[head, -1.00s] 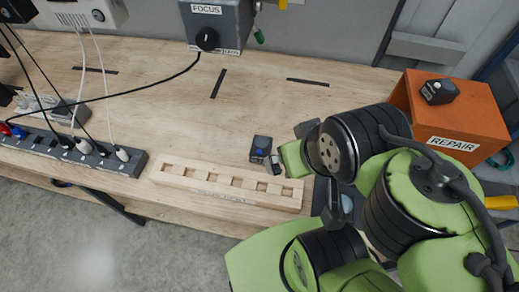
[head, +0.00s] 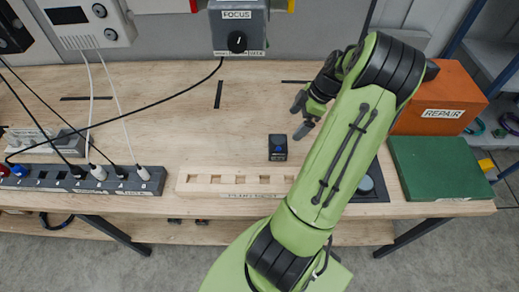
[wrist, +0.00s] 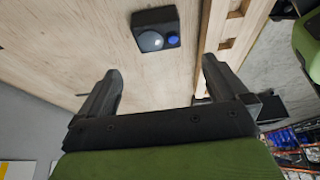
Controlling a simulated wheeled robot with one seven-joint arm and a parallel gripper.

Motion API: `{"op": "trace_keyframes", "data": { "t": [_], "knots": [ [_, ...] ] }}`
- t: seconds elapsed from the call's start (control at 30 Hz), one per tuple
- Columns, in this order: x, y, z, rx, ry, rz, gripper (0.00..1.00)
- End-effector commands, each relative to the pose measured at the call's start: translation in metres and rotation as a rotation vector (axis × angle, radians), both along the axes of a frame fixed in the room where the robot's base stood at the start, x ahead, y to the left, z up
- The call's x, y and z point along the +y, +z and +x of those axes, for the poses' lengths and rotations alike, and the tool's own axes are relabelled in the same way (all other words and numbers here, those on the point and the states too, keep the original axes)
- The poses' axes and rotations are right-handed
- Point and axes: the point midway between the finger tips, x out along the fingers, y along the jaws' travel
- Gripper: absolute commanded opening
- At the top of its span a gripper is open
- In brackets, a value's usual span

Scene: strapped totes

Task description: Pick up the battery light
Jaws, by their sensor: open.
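The battery light (head: 278,148) appears to be the small black box with a blue button, lying on the wooden bench behind the slotted wooden rack. In the wrist view the battery light (wrist: 157,28) shows a pale dome beside the blue button. My gripper (head: 299,116) is open and empty, above the bench just behind and right of the light. In the wrist view the light lies beyond the open fingertips (wrist: 160,68), not between them, and nothing is seen touching it.
The slotted wooden rack (head: 235,191) stands close in front of the light. A power strip (head: 60,180) with cables is at left. The grey FOCUS box (head: 238,32) is at the back. An orange REPAIR box (head: 440,95) and green board (head: 436,168) are at right. Bench left of the light is clear.

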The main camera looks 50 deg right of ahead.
Motion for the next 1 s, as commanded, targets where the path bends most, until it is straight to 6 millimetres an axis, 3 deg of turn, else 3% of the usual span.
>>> {"op": "trace_keyframes", "data": {
  "t": [0.3, 0.7, 1.0],
  "knots": [
    [0.022, -0.072, 0.023, 0.004, 0.003, 0.006, 1.0],
    [0.035, -0.129, 0.043, 0.005, 0.002, 0.005, 1.0],
    [0.037, -0.137, 0.045, 0.005, 0.001, 0.001, 0.98]
  ]
}}
